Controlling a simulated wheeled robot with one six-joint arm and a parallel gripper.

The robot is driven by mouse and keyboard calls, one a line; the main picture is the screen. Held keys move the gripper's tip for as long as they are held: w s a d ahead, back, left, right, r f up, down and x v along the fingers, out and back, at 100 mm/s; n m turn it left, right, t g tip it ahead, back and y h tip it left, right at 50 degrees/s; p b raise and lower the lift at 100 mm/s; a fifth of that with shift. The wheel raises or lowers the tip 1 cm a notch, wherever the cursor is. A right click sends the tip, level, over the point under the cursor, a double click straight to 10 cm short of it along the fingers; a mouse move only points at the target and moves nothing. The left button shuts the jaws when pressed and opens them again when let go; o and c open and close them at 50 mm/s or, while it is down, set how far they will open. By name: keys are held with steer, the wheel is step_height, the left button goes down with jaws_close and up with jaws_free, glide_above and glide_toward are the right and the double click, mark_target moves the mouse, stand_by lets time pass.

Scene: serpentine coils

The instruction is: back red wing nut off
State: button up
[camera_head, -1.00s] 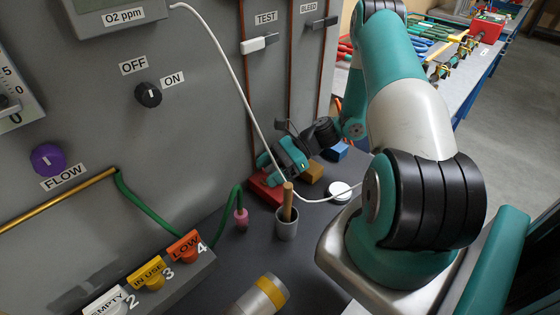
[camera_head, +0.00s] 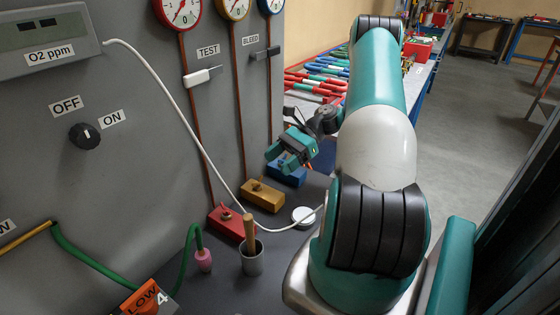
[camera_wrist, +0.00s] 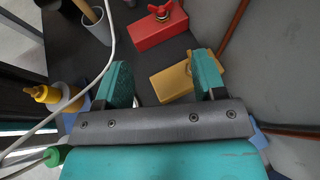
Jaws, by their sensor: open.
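The red wing nut (camera_head: 226,213) sits on top of the red block (camera_head: 218,227) on the bench, close to the grey panel. The wing nut also shows at the top of the wrist view (camera_wrist: 161,11), with its wings spread above the block. My gripper (camera_head: 285,160) is by the blue block, beyond the yellow block and apart from the red one. In the wrist view my gripper (camera_wrist: 163,70) has its two teal fingers wide apart with nothing held. The yellow block (camera_wrist: 172,82) shows between and beyond the fingertips.
A grey cup with a wooden handle (camera_head: 251,260) stands just in front of the red block. A white cable (camera_head: 190,130) hangs from the panel and runs along the bench past the blocks. The blue block (camera_head: 290,176) and a white disc (camera_head: 303,216) are nearby.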

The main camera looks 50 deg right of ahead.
steer(key=p, duration=0.5)
glide_toward(225, 210)
steer(key=x, duration=0.8)
steer(key=shift+w+a+r, duration=0.1)
steer(key=shift+w+a, duration=0.2)
steer(key=shift+w, duration=0.05)
steer(key=shift+c, duration=0.2)
